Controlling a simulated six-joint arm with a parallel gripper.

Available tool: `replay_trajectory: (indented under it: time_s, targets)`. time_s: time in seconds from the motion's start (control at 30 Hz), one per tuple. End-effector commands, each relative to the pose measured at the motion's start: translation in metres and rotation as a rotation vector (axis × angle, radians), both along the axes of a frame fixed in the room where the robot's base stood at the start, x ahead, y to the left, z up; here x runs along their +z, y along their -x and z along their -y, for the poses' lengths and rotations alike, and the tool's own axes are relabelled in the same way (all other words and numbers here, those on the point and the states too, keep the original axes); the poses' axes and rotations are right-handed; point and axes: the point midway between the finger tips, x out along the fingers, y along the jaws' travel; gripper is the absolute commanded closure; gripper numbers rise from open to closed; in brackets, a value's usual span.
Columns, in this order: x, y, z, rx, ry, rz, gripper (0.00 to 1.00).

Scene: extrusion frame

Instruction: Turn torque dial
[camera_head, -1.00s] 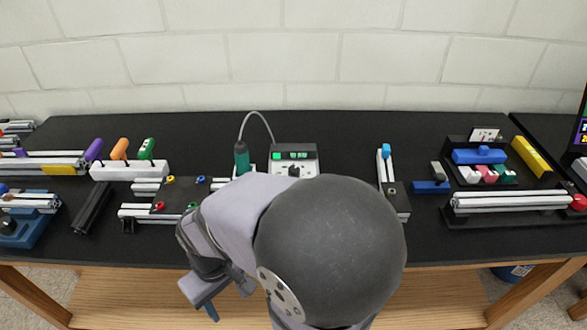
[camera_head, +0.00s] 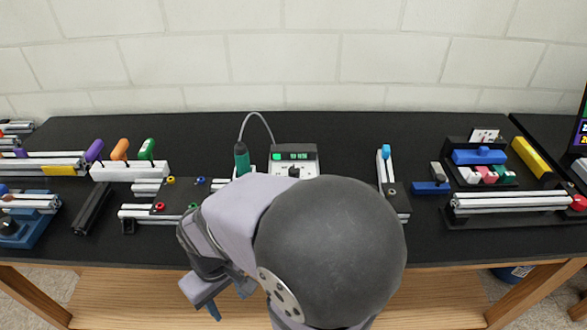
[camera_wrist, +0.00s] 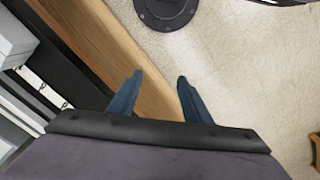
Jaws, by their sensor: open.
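The torque control box (camera_head: 294,157) stands at the back middle of the black table. It has a lit green square, a small green display, and a dark dial (camera_head: 294,172) on its light front face. My arm hides part of the area just in front of the box. A teal screwdriver (camera_head: 242,158) stands upright left of the box, with a cable looping over to it. My gripper (camera_wrist: 158,92) is open and empty in the wrist view, its two blue fingers apart over the wooden table edge and the floor. It is well away from the dial.
Left of the box stand a white rack (camera_head: 130,169) with purple, orange and green handles, and a dark plate with coloured rings. Right are an upright rail fixture (camera_head: 393,187) and a tray of coloured blocks (camera_head: 485,165). Bare table lies between the box and the rail fixture.

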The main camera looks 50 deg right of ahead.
Motion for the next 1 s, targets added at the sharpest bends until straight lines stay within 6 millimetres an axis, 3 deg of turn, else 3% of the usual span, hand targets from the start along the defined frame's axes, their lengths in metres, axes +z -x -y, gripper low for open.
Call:
replay_trajectory:
  time_s: [0.27,0.4,0.47,0.67,0.8,0.9,1.0]
  targets:
    - [0.009,0.014,0.033,-0.157,-0.005,-0.066,0.55]
    - [0.016,0.013,0.063,-0.293,-0.016,-0.112,0.55]
    - [0.022,0.002,0.085,-0.349,-0.012,-0.109,0.55]
    - [0.046,-0.051,0.184,-0.487,0.075,-0.04,0.55]
    - [0.073,-0.099,0.252,-0.657,0.186,0.067,0.55]
    - [0.109,-0.131,0.288,-0.822,0.258,0.184,0.55]
    - [0.13,-0.144,0.307,-0.985,0.291,0.262,0.55]
